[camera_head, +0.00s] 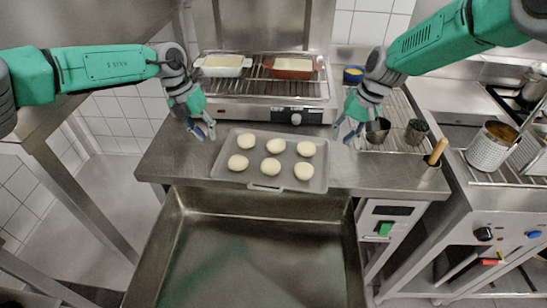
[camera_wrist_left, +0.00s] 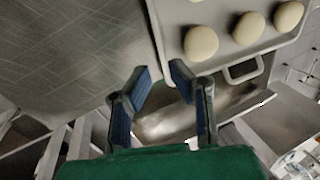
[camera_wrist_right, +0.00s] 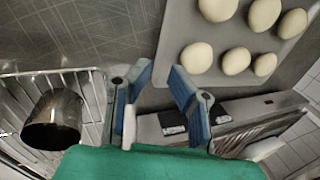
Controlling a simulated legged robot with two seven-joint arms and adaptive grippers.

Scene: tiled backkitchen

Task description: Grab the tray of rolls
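A grey tray (camera_head: 230,174) holding several pale round rolls (camera_head: 272,165) lies on the steel counter in the head view, with a wire handle (camera_head: 266,187) at its near edge. My left gripper (camera_head: 205,135) is open and empty above the counter, just left of the tray's far left corner. In the left wrist view the tray (camera_wrist_left: 172,30) and a handle (camera_wrist_left: 243,70) show beyond the fingers. My right gripper (camera_head: 345,138) is open and empty, just right of the tray's far right side. In the right wrist view the tray (camera_wrist_right: 180,28) lies beyond its fingers. Neither gripper touches the tray.
A grill (camera_head: 265,90) with a white dish (camera_head: 222,66) and a red dish (camera_head: 292,68) stands behind the tray. Metal cups (camera_head: 377,131) stand on a rack at right, near a wooden handle (camera_head: 437,151). A large empty steel basin (camera_head: 262,245) lies in front.

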